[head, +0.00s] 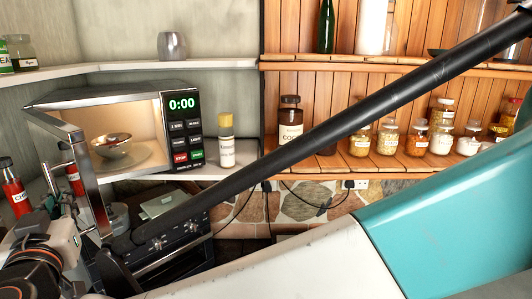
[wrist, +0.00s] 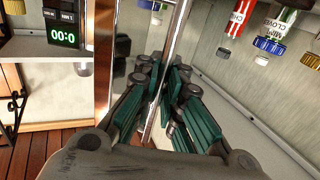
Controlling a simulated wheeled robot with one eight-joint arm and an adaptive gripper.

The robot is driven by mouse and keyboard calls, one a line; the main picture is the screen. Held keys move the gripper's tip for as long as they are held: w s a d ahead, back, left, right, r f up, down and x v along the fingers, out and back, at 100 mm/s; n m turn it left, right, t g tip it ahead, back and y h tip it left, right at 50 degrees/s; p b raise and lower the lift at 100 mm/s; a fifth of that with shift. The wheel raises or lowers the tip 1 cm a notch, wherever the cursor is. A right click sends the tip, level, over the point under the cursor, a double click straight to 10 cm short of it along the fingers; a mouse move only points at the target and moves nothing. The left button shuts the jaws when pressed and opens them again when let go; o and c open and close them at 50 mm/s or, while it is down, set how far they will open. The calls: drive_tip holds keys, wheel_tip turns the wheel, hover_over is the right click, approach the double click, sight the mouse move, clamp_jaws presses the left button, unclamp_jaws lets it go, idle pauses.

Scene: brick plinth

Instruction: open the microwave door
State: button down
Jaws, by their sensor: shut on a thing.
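The microwave (head: 182,92) stands on the shelf at the left in the head view, its inside lit, with a metal bowl (head: 112,145) in it. Its door (head: 92,185) stands open, swung out toward me on the left side. My gripper (head: 64,185) is at the door's free edge, partly hidden by the arm. In the wrist view, my gripper (wrist: 163,85) has its green-padded fingers closed around the upright chrome door handle (wrist: 178,32). The microwave's green display (wrist: 63,38) also shows there, upside down.
A yellow-capped jar (head: 226,142) stands right of the microwave. A red bottle (head: 15,190) stands at the left near the door. Several spice jars (head: 390,138) line the wooden shelf at the right. A dark oven (head: 175,245) is below.

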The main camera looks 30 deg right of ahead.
drive_tip(key=shift+w+a+f, duration=0.1)
drive_tip(key=shift+w+f, duration=0.05)
drive_tip(key=c, duration=2)
unclamp_jaws()
drive_tip(key=o, duration=0.3)
drive_tip(key=shift+s, duration=0.25)
drive_tip(key=shift+s+r, duration=0.15)
drive_tip(key=shift+r, duration=0.05)
drive_tip(key=shift+w, duration=0.25)
drive_tip(key=s, duration=1.2)
drive_tip(key=shift+s+a, duration=0.2)
drive_tip(key=shift+a, duration=0.2)
